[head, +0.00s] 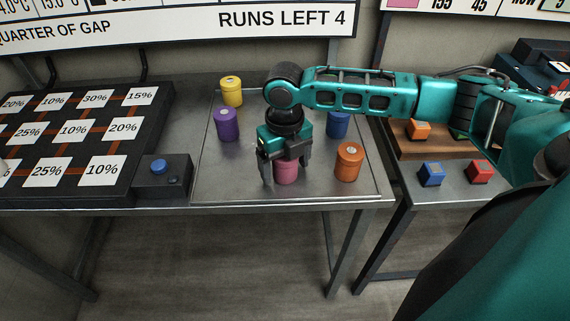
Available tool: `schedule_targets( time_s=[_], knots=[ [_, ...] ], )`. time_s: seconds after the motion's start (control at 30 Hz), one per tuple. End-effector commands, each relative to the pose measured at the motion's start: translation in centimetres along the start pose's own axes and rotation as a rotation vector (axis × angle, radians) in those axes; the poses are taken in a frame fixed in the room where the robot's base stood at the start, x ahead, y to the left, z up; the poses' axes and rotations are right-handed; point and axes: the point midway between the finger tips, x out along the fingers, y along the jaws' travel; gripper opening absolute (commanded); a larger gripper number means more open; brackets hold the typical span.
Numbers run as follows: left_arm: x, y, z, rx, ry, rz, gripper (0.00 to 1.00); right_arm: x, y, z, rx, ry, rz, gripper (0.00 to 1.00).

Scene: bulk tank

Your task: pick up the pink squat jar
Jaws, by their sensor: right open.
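The pink squat jar (286,173) stands upright on a grey metal tray (215,185), near its front edge. My right gripper (287,178) points down over the jar with its fingers open. One finger is at the left of the jar and the other at its right. The palm hides the jar's top. I cannot tell whether either finger touches it. My left gripper is not in the head view.
Around it on the tray are a yellow jar (231,91), a purple jar (227,124), a blue jar (338,125) and an orange jar (348,162). A black button box (163,182) is left of the tray. Coloured blocks sit on the right-hand table.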

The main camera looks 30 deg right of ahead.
Motion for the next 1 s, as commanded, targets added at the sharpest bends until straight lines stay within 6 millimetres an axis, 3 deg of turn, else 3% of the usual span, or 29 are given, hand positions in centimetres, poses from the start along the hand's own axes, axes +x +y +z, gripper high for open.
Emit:
schedule_targets(
  time_s=[0.17, 0.83, 1.0],
  knots=[
    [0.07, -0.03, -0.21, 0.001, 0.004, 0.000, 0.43, -0.02, 0.01, 0.01, 0.000, 0.000, 0.000, 0.87],
    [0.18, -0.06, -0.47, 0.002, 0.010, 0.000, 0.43, -0.06, 0.00, 0.01, 0.000, 0.000, 0.000, 0.23],
    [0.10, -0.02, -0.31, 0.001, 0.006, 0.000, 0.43, -0.10, 0.00, 0.03, 0.000, -0.001, 0.001, 0.22]
  ],
)
